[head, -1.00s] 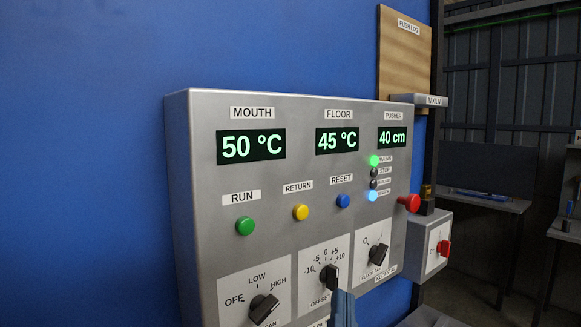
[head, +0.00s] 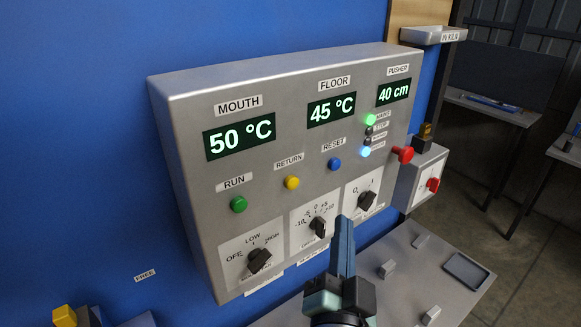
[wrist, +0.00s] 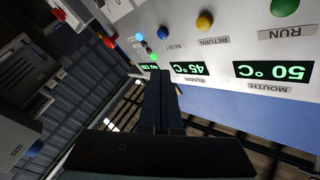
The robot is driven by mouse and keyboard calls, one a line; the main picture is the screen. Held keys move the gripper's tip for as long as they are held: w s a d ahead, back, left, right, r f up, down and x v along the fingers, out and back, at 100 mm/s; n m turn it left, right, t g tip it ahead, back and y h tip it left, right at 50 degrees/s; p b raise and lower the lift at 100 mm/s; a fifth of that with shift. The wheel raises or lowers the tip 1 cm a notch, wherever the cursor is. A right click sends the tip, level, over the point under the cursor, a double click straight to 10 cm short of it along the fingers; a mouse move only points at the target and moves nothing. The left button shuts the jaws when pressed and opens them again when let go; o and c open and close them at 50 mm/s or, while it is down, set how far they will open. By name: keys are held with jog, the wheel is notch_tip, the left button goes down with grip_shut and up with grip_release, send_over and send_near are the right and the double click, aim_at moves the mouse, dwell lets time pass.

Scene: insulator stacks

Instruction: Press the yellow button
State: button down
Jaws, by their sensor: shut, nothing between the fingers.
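The yellow button (head: 291,182) sits under the RETURN label on the grey control panel (head: 185,108), between the green RUN button (head: 238,204) and the blue RESET button (head: 334,163). My gripper (head: 343,222) is in front of the panel, below and right of the yellow button and apart from it. Its fingers are together and empty, pointing up in the head view. In the wrist view the panel appears upside down, with the yellow button (wrist: 204,21) at the top, beyond and right of my gripper's tips (wrist: 160,75).
Black knobs (head: 259,260) line the panel's lower part. A red mushroom button (head: 403,154) sticks out at the panel's right side, near a small box with a red switch (head: 433,185). A grey table (head: 385,295) with small blocks lies below. The space before the buttons is clear.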

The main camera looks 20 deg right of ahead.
aim_at(301, 199)
dwell(0.3)
jog(key=w+a+b, duration=0.2)
jog(key=w+a, duration=0.1)
jog(key=w, duration=0.5)
jog(key=shift+w, duration=0.15)
jog(key=shift+w+b, duration=0.1)
jog(key=shift+b, duration=0.3)
dwell(1.7)
jog(key=shift+w+a, duration=0.15)
jog(key=shift+w, duration=0.15)
